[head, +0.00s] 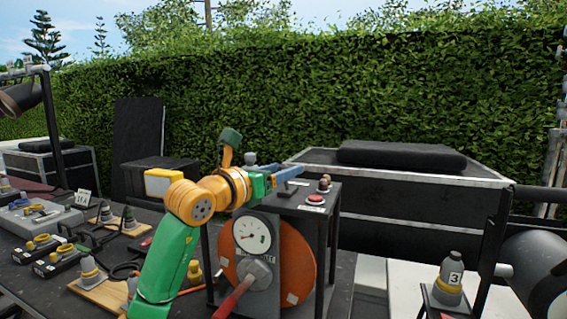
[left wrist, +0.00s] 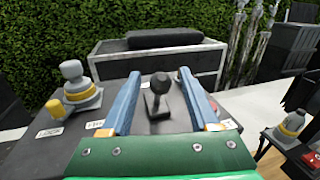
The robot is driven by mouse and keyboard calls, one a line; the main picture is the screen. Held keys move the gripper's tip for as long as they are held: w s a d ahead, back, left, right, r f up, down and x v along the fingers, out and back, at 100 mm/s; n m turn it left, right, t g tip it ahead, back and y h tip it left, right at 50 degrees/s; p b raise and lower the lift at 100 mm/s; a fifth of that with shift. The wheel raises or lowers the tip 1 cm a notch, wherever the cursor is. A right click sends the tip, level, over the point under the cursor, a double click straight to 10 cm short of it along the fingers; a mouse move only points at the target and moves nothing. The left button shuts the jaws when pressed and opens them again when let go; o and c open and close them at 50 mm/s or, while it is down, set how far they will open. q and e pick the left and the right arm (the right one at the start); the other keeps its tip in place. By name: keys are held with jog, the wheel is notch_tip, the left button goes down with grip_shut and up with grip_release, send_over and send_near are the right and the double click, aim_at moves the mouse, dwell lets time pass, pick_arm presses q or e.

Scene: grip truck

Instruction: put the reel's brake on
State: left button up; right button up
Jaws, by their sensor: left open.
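The reel (head: 298,262) has an orange disc, a round gauge (head: 252,233) and a red-handled crank (head: 235,299), set in a dark frame. In the left wrist view, a short black lever with a round knob (left wrist: 160,82) stands on the reel's top plate. I take it as the brake lever; no label confirms this. My left gripper (head: 287,178) is over the reel's top. In the left wrist view its blue fingers (left wrist: 159,73) are open, one on each side of the lever, with gaps visible. In the head view the gripper hides the lever. My right gripper is not in view.
A red button (head: 315,198) is on the reel's top, right of the gripper. A grey connector (left wrist: 77,82) stands left of the lever. A black case (head: 400,190) stands behind. A plug marked 3 (head: 449,280) stands at right. Several connectors crowd the table at left.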

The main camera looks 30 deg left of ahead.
pick_arm(q)
jog(key=shift+w+f, duration=0.2)
jog(key=shift+w, duration=0.4)
jog(key=shift+s, duration=0.15)
jog(key=shift+s+r, duration=0.1)
jog(key=shift+s, duration=0.05)
jog(key=c, duration=0.3)
grip_shut()
dwell(0.3)
